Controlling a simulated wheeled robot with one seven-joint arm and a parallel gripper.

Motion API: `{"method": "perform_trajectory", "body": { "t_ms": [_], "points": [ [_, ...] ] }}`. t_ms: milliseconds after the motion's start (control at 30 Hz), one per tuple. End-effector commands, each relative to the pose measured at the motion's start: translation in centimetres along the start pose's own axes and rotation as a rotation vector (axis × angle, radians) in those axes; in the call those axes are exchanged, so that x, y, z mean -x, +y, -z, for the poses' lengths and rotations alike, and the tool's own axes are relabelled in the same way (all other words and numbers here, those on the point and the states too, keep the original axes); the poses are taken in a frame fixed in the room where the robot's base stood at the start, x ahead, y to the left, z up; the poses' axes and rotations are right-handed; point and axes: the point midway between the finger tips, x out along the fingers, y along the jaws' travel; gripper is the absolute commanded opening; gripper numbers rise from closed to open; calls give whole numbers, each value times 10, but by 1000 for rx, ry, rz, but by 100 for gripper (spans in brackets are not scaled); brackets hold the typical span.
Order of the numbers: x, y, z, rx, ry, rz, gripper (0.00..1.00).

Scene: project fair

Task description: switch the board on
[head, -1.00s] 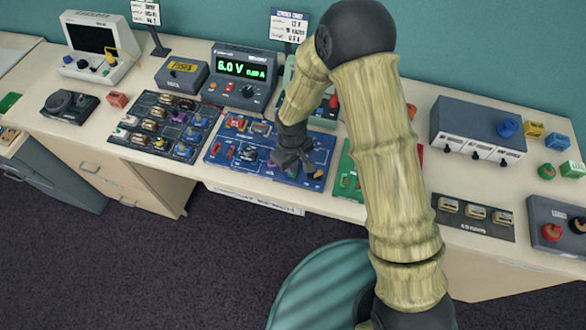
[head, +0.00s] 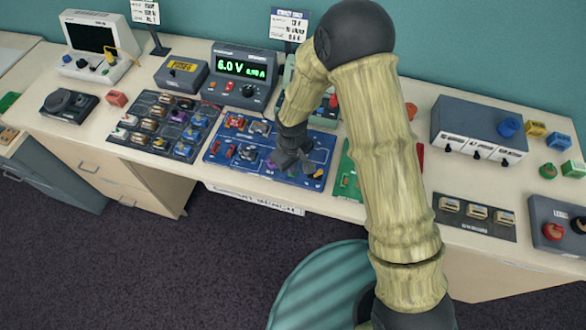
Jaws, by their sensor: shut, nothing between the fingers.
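The blue board (head: 222,150) lies flat on the bench with small red, grey and other parts on it. My gripper (head: 292,170) is over its right part, pointing down, its fingers close together with nothing seen between them. The gripper and wrist hide part of the board, so I cannot make out a switch beneath them or whether the fingertips touch anything. A small orange-yellow part (head: 319,173) shows just right of the fingers. The power supply (head: 240,72) behind the board has a lit green display reading 6.0 V and a smaller current figure.
A dark parts tray (head: 126,138) lies left of the blue board, and a green board (head: 345,180) lies right of it, partly behind my arm. A grey box with white fronts (head: 478,128) stands farther right. A teal round stool (head: 312,290) stands before the bench.

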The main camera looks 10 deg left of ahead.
Motion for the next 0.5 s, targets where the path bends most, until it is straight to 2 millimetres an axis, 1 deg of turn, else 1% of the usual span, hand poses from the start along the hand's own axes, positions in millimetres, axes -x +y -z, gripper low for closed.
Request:
{"method": "perform_trajectory", "body": {
  "t_ms": [500],
  "points": [
    [-7,0,0,0,0,0,0]
  ]
}}
